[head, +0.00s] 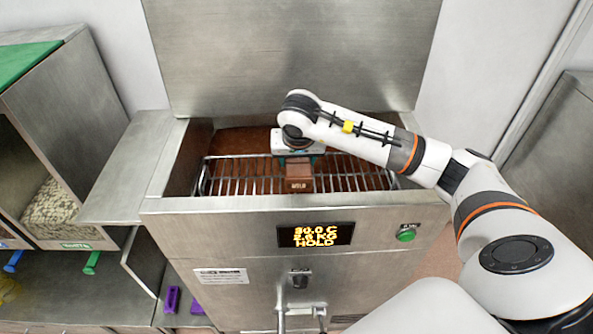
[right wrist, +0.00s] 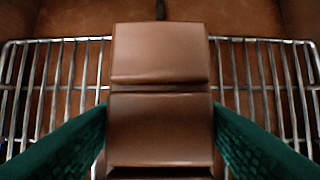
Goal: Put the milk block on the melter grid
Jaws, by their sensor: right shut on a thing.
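The milk block (head: 299,184) is a brown chocolate block with a marked front face. It is at the melter grid (head: 235,176), a wire rack inside the open melter; I cannot tell whether it touches the bars. My right gripper (head: 298,162) reaches down into the melter from the right and is shut on the block. In the right wrist view the block (right wrist: 160,125) sits between two green fingers, with the grid bars (right wrist: 65,85) on both sides and brown chocolate below. My left gripper is not in view.
The melter's front panel has a display (head: 315,235) reading HOLD and a green button (head: 405,235). Its raised lid (head: 290,55) stands behind. A bin of pale pieces (head: 60,210) is at the left. The grid is clear on both sides of the block.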

